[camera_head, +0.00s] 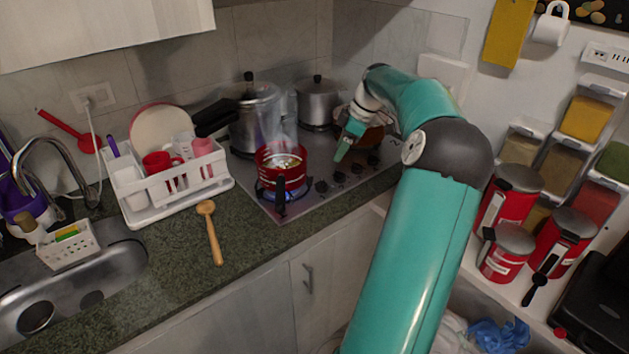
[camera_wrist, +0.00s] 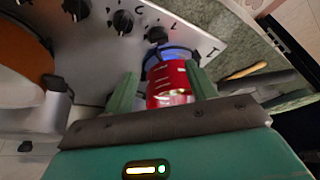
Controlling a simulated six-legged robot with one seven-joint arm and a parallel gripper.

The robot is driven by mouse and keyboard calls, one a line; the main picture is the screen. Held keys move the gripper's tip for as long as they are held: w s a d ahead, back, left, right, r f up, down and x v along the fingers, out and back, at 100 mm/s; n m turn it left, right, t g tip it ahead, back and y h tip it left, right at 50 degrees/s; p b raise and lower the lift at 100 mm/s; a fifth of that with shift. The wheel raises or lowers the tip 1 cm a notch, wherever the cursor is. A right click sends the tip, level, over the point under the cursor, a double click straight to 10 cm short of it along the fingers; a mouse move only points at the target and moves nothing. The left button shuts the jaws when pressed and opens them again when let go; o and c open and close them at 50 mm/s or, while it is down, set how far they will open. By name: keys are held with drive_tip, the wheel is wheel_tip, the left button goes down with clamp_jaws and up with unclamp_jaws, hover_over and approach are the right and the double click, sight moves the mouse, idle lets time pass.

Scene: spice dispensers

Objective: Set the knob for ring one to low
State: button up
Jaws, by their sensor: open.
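The hob (camera_head: 262,194) carries a row of black knobs along its right side. The nearest knob (camera_head: 321,186) is beside the red pot (camera_head: 279,159); another knob (camera_head: 339,177) is just behind it. In the wrist view, a knob (camera_wrist: 157,35) lies nearest the lit ring, with a second knob (camera_wrist: 122,22) to its left. Ring markings and exact settings are too small to read. A blue flame (camera_head: 284,193) burns under the red pot. My gripper (camera_head: 347,146) hovers above the hob near the knobs, open and empty. The wrist view shows its green fingers (camera_wrist: 161,70) apart, with the red pot (camera_wrist: 170,82) beyond them.
A pressure cooker (camera_head: 256,118) and a steel pot (camera_head: 318,103) stand at the back. A brown pot (camera_head: 369,138) is partly behind my gripper. A dish rack (camera_head: 184,191) and wooden spoon (camera_head: 211,232) are left. Steam rises from the red pot. The counter front is clear.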

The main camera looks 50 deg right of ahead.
sight(322, 182)
drive_tip(key=x, duration=1.3)
drive_tip(key=shift+f, duration=0.1)
drive_tip(key=c, duration=1)
